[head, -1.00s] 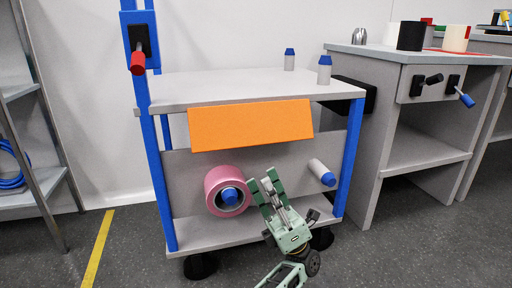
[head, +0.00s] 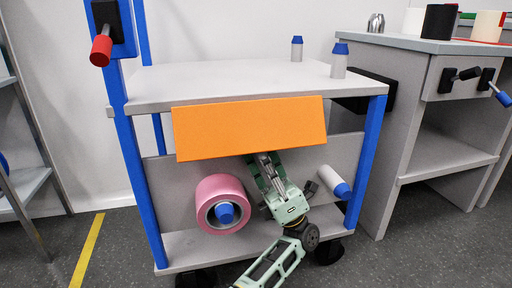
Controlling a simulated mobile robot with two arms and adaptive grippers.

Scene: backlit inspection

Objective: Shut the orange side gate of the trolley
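The orange side gate (head: 250,128) is a flat panel along the front edge of the trolley's top shelf. It slants outward, its lower edge hanging free in front of the grey panel below. My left gripper (head: 262,160) comes up from below, its fingertips just under the gate's lower edge. The tips are partly hidden behind the gate, so I cannot tell how far apart they are or whether they touch it. No object shows in the gripper. The trolley (head: 240,82) has blue posts, a grey top and a lower shelf. My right gripper is out of view.
A pink roll (head: 222,204) sticks out left of my gripper, and a white cylinder with a blue end (head: 334,182) on its right. A red-handled lever (head: 101,47) is on the left post. A grey workbench (head: 424,110) stands close at right.

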